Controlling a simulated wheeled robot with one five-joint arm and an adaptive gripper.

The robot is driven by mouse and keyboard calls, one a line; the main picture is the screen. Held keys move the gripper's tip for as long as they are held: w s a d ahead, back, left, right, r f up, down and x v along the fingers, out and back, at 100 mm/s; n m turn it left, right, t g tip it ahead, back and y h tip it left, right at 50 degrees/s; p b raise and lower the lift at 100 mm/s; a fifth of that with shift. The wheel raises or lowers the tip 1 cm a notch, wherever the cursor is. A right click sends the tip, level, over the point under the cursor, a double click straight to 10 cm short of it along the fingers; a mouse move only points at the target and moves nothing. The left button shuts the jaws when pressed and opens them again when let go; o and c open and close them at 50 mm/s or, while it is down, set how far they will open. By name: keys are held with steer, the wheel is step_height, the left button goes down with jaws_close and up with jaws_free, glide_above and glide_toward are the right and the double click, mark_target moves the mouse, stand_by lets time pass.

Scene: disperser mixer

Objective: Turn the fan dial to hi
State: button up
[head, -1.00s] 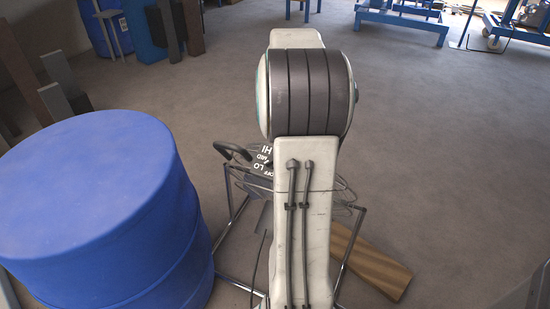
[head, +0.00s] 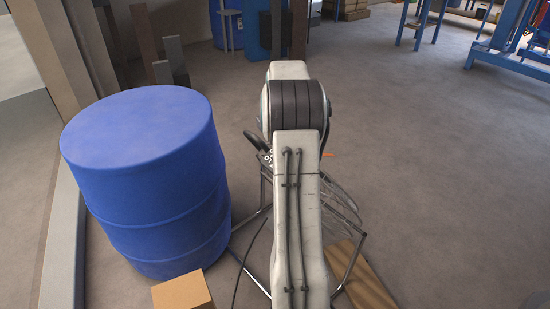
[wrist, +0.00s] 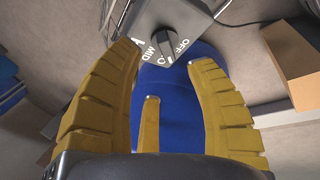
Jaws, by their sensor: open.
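The fan's dial (wrist: 165,42) is a dark knob on a grey label panel (wrist: 143,22) at the top of the wrist view. OFF and MID can be read around it; the other labels are partly hidden, and I cannot tell which one the knob points to. My gripper (wrist: 165,55) has yellow ridged fingers spread apart and empty, with the knob just beyond and between the fingertips, apparently not touched. In the head view the fan's wire cage and stand (head: 342,203) are mostly behind my arm, and only a sliver of the label panel (head: 268,158) shows.
A blue drum (head: 145,185) stands left of the fan, close to its frame. A cardboard box (head: 182,292) is in front of it. A wooden plank (head: 368,290) lies at the fan's right foot. The floor to the right is open, with blue frames (head: 508,40) far back.

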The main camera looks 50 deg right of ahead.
steer(key=shift+w+a+f+n+b, duration=0.15)
steer(key=shift+f+n+b, duration=0.25)
steer(key=shift+f+b, duration=0.25)
steer(key=b+x, duration=0.3)
steer(key=x, duration=0.1)
steer(key=shift+b+x, duration=0.35)
steer(key=shift+x, duration=0.8)
steer(key=shift+c, duration=0.2)
jaws_close()
